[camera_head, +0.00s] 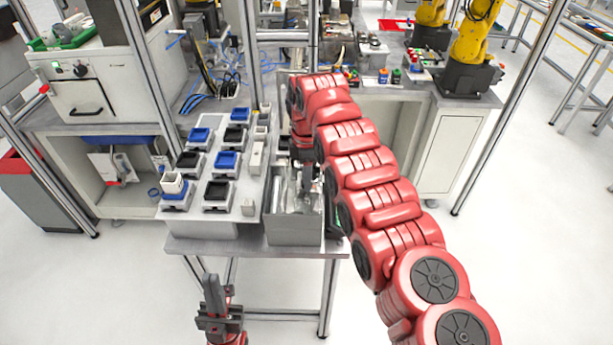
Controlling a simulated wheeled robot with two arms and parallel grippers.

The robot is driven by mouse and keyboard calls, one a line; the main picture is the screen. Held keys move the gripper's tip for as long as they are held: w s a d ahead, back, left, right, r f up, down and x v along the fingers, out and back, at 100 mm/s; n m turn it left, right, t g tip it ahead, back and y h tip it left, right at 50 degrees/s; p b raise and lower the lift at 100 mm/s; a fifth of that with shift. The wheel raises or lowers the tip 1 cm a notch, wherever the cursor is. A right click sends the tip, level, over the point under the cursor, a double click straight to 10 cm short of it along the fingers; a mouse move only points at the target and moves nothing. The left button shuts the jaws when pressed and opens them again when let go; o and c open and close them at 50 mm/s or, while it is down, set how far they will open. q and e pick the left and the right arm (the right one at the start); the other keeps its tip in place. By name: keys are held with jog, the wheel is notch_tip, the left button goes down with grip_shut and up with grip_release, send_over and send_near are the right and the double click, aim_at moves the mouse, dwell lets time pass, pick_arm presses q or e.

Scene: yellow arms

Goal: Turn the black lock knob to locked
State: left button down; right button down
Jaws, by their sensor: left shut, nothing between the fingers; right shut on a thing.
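My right arm comes in from the lower right and bends down over a grey metal box (295,235) at the table's right end. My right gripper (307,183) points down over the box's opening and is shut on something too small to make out. I cannot tell whether that is the black lock knob; no lock knob is clear there, and the arm hides part of the box. My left gripper (212,290) is shut and empty, low in front of the table, apart from everything.
A tray (235,212) with several blue and black square holders stands left of the box. A white cabinet (115,75) with a black handle and a small dark knob (80,70) stands at the back left. Metal posts frame the table. The floor in front is clear.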

jog(key=shift+n, duration=0.5)
jog(key=c, duration=0.5)
grip_release()
jog(key=shift+r, duration=0.65)
notch_tip(320, 180, up, 16)
jog(key=p, duration=1.6)
